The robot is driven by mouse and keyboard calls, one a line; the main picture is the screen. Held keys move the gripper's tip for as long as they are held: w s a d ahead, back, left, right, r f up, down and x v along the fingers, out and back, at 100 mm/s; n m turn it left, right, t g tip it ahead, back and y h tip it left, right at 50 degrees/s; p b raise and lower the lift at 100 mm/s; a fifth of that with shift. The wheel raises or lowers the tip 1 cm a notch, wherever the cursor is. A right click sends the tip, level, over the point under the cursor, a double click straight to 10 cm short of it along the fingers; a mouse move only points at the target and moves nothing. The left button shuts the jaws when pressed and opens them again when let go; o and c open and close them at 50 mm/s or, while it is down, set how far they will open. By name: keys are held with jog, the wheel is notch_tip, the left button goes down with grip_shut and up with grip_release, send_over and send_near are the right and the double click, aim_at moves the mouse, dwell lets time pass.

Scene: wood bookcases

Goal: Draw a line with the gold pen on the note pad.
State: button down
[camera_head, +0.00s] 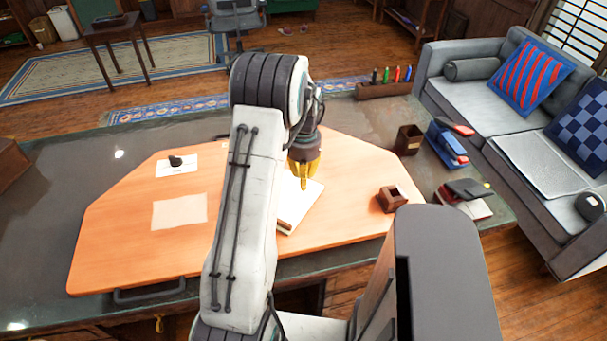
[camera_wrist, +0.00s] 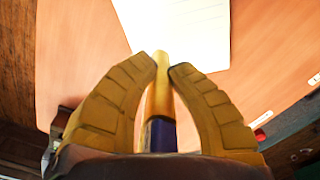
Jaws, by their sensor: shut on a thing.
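My gripper (camera_head: 304,170) has yellow fingers and points down over the note pad (camera_head: 299,206) in the head view. In the wrist view, its two fingers (camera_wrist: 162,68) are shut on the gold pen (camera_wrist: 160,95), which has a gold upper part and a dark blue part lower in the picture. The white, ruled note pad (camera_wrist: 185,30) lies beyond the pen's end in the wrist view. My arm hides part of the pad in the head view. I cannot tell whether the pen touches the pad.
The pad lies on an orange board (camera_head: 120,235) on a dark desk (camera_head: 75,180). A paper sheet (camera_head: 180,211) and a card with a black object (camera_head: 177,166) lie left. A small wooden box (camera_head: 390,199), a brown cup (camera_head: 408,140) and a pen rack (camera_head: 385,90) stand right.

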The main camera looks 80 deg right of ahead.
aim_at(290, 187)
jog(key=shift+f, duration=0.25)
jog(key=shift+w+d, duration=0.15)
jog(key=shift+w, duration=0.2)
dwell(0.3)
jog(key=shift+w+d+r, duration=0.1)
jog(key=shift+w+d, duration=0.05)
jog(key=shift+w, duration=0.15)
jog(key=shift+w, duration=0.15)
jog(key=shift+w+d, duration=0.25)
jog(key=shift+w, duration=0.2)
jog(key=shift+w+d, duration=0.1)
jog(key=shift+w, duration=0.15)
jog(key=shift+w+d, duration=0.15)
jog(key=shift+w, duration=0.3)
jog(key=shift+w+d, duration=0.15)
jog(key=shift+w, duration=0.05)
jog(key=shift+w+d, duration=0.15)
jog(key=shift+w, duration=0.3)
